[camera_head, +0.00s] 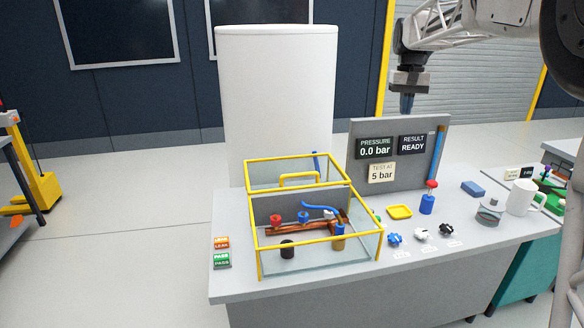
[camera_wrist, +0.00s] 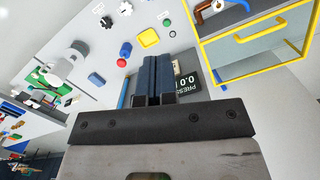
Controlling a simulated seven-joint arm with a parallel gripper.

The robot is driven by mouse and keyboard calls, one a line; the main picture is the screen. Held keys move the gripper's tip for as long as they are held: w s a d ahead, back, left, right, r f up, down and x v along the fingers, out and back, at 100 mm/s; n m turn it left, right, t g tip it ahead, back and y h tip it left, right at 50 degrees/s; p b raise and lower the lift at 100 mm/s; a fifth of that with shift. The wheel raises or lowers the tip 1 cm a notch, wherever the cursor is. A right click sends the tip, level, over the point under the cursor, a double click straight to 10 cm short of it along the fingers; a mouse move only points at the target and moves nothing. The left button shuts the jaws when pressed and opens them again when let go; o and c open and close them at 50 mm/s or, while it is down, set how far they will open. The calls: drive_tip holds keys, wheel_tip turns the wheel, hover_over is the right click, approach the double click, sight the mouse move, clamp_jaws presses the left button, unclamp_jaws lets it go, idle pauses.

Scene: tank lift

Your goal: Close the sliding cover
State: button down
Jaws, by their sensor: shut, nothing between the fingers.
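The yellow-framed clear box (camera_head: 315,243) stands on the grey bench, with a copper pipe assembly (camera_head: 305,228) inside. The sliding cover (camera_head: 252,174), a clear panel in a yellow frame with a yellow handle (camera_head: 300,176), sits at the back of the box. The front part of the box is uncovered from above. The handle also shows at the upper right of the wrist view (camera_wrist: 262,29). My gripper (camera_head: 407,108) is shut and empty, raised above and right of the box, over the display panel. Its blue fingers (camera_wrist: 157,62) lie together in the wrist view.
The upright display panel (camera_head: 357,156) stands right of the cover. A white cylinder (camera_head: 277,90) rises behind the box. A yellow tray (camera_head: 399,212), a blue-and-red part (camera_head: 428,200), several knobs and a white mug (camera_head: 522,198) occupy the bench's right side.

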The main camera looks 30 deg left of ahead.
sight(290, 182)
drive_tip(key=w+a+f+n, duration=0.1)
drive_tip(key=w+a+f, duration=0.15)
drive_tip(key=a, duration=0.55)
drive_tip(key=w+a+f+g, duration=0.1)
drive_tip(key=w+a+f, duration=0.15)
drive_tip(key=a, duration=0.55)
drive_tip(key=w+a+f+n, duration=0.1)
drive_tip(key=w+a+f, duration=0.15)
drive_tip(key=a, duration=0.45)
drive_tip(key=s+a+f+n+h, duration=0.1)
drive_tip(key=a+f, duration=0.4)
drive_tip(key=a, duration=0.5)
drive_tip(key=s+a+f, duration=0.1)
drive_tip(key=a+f, duration=0.5)
drive_tip(key=a, duration=0.3)
drive_tip(key=shift+s+a+f+n+g+h, duration=0.25)
drive_tip(key=shift+s+a+n+g+h, duration=0.05)
drive_tip(key=shift+s+a+n+h, duration=0.1)
drive_tip(key=shift+d, duration=0.1)
